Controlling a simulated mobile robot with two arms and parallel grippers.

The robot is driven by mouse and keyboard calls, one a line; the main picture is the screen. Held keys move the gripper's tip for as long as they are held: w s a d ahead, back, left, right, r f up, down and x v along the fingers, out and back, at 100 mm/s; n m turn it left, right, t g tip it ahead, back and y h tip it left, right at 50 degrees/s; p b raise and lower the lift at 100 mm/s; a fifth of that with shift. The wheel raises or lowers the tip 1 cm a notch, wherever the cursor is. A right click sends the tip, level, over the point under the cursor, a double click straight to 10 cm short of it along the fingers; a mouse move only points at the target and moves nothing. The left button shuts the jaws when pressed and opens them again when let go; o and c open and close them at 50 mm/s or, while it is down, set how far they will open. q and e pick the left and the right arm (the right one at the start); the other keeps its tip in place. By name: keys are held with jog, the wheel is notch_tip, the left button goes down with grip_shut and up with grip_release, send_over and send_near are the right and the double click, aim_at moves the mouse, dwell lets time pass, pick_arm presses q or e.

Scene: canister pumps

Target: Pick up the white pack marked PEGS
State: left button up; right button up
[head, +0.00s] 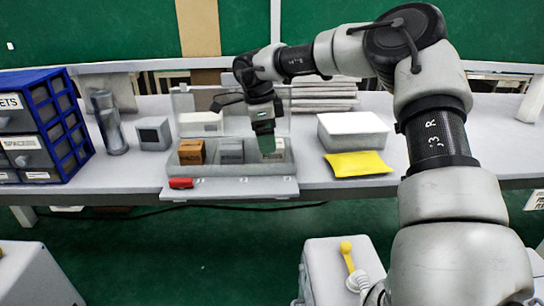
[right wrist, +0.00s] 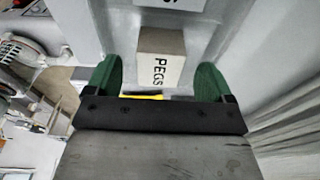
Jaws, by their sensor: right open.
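The white pack marked PEGS (right wrist: 160,65) shows between the two green fingers of my right gripper (right wrist: 160,82) in the right wrist view. In the head view the pack (head: 272,153) sits in the right compartment of the grey open case (head: 230,186), partly hidden by the gripper. My right gripper (head: 264,140) is open, with its fingers pointing down over that compartment. I cannot tell whether the fingers touch the pack. My left gripper is not in view.
The case also holds a brown pack (head: 191,152) and a grey pack (head: 231,151). Its lid stands up behind, with a white box (head: 200,124) near it. A red item (head: 181,183) lies at the front edge. A yellow packet (head: 357,164) and white-topped box (head: 353,131) lie to the right.

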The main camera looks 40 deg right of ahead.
jog(key=f, duration=0.1)
jog(key=f+b, duration=0.1)
jog(key=s+d+f, duration=0.1)
jog(key=f, duration=0.1)
jog(key=shift+b, duration=0.4)
jog(key=shift+w, duration=0.1)
jog(key=c, duration=1)
jog(key=shift+c, duration=0.2)
jog(key=shift+r, duration=0.15)
